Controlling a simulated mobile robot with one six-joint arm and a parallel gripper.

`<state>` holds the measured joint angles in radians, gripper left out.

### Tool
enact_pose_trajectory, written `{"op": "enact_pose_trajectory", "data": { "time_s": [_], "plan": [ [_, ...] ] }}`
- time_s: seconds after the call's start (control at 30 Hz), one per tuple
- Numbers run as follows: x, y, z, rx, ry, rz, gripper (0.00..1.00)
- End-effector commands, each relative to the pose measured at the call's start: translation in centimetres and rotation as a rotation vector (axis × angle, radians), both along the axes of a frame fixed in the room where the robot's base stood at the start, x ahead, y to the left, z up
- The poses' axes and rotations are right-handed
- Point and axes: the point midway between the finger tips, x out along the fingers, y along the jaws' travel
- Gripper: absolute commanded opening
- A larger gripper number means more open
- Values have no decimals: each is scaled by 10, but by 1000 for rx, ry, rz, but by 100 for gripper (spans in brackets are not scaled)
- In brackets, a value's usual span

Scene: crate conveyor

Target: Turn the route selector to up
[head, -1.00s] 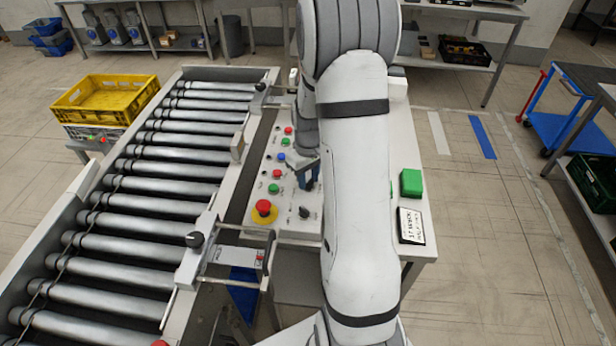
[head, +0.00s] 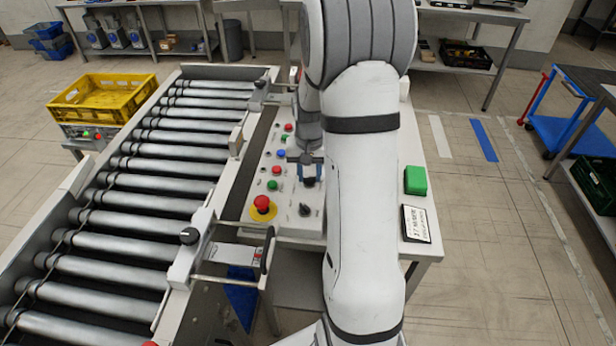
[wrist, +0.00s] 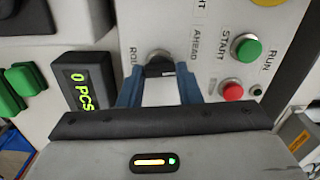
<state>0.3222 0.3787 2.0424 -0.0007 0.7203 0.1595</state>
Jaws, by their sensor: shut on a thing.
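The route selector (wrist: 158,69) is a dark knob on the pale control panel (wrist: 205,18), beside partly hidden lettering that begins "ROU", in the wrist view. My gripper (wrist: 157,78) has its two blue fingers on either side of the knob and is shut on it. In the head view my gripper (head: 308,172) is over the panel's right part, and my arm and fingers hide the selector there. I cannot tell which way its pointer faces.
The panel also carries a green start button (wrist: 247,49), a red button (wrist: 231,91) and a red emergency stop (head: 262,203). Another black knob (head: 305,210) sits nearer. A counter display (wrist: 83,91) and green block (head: 415,180) are close by. The roller conveyor (head: 150,180) lies left, empty.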

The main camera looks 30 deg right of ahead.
Motion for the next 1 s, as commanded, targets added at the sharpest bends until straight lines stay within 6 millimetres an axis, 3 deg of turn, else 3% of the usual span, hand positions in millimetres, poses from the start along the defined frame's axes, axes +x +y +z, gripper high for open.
{"op": "enact_pose_trajectory", "data": {
  "time_s": [0.6, 1.0],
  "plan": [
    [1, 1, -1, 2, -1, -574, 8],
    [1, 1, 0, 3, -1, -826, 8]
  ]
}}
